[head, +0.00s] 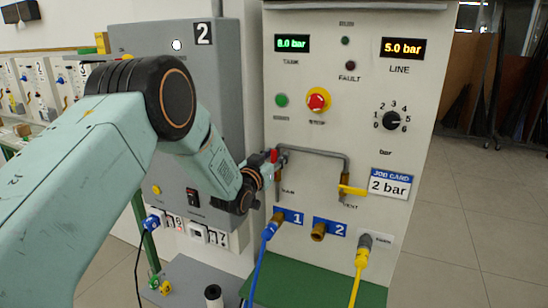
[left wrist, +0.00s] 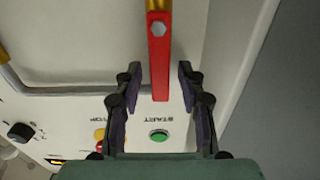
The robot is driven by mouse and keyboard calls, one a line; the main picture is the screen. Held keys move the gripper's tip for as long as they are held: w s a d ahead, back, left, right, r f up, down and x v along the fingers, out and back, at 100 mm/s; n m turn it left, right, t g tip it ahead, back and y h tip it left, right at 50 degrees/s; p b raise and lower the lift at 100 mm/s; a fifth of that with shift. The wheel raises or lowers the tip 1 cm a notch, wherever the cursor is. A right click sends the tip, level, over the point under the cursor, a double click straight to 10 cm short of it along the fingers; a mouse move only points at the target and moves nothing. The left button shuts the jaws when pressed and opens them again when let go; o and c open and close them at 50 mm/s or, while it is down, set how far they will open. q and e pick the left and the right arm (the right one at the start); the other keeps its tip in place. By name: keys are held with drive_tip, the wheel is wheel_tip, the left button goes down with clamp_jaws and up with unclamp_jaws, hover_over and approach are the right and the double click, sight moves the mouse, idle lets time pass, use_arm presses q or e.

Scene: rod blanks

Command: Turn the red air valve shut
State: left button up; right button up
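The red air valve handle (left wrist: 159,58) is a flat red lever with a bolt at its pivot, on a brass fitting. In the left wrist view its free end lies between the two fingers of my left gripper (left wrist: 160,82). The fingers are spread, with a clear gap on each side of the lever. In the head view only a small part of the red handle (head: 274,156) shows past my left gripper (head: 268,171), at the left end of the grey pipe. My arm hides the rest of the valve. My right gripper is not in view.
A yellow valve handle (head: 353,190) sits at the pipe's right end. The grey pipe (head: 318,152) bends between the valves. A blue hose (head: 258,262) and a yellow hose (head: 357,278) hang below. The panel carries a red stop button (head: 318,100) and a dial (head: 392,120).

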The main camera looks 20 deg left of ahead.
use_arm(q)
clamp_jaws()
idle(0.3)
idle(0.5)
